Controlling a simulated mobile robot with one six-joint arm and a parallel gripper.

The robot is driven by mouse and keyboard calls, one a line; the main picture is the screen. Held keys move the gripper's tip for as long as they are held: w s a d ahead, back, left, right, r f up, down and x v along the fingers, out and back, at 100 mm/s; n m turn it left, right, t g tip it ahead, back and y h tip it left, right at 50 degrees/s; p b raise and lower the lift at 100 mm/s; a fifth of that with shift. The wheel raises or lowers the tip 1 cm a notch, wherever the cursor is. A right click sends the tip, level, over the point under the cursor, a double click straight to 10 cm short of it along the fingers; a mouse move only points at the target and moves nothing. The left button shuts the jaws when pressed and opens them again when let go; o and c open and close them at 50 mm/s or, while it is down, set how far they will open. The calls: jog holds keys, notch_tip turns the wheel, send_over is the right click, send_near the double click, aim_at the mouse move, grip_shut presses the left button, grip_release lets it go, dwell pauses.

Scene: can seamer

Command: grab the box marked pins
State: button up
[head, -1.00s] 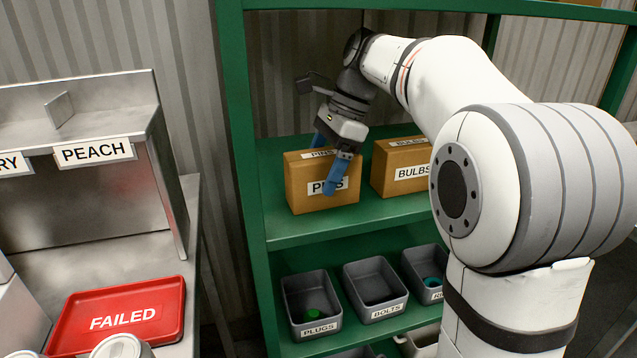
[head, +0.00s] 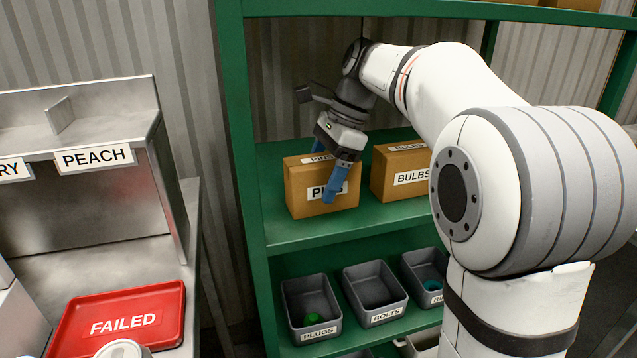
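The pins box (head: 303,193) is a brown cardboard box on the upper green shelf, with a white label on its front and another on its top. My gripper (head: 331,183) reaches down over it, tilted. One blue finger lies in front of the box's front face and covers part of the label. The box sits on the shelf and I see no lift.
A bulbs box (head: 392,190) stands just right of the pins box. Grey bins for plugs (head: 318,331) and bolts (head: 385,316) sit on the shelf below. A green upright (head: 238,130) edges the rack at left. A red failed tray (head: 75,335) lies on the metal bench.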

jog(key=c, duration=1)
jog(key=shift+c, duration=0.6)
jog(key=shift+r, duration=0.1)
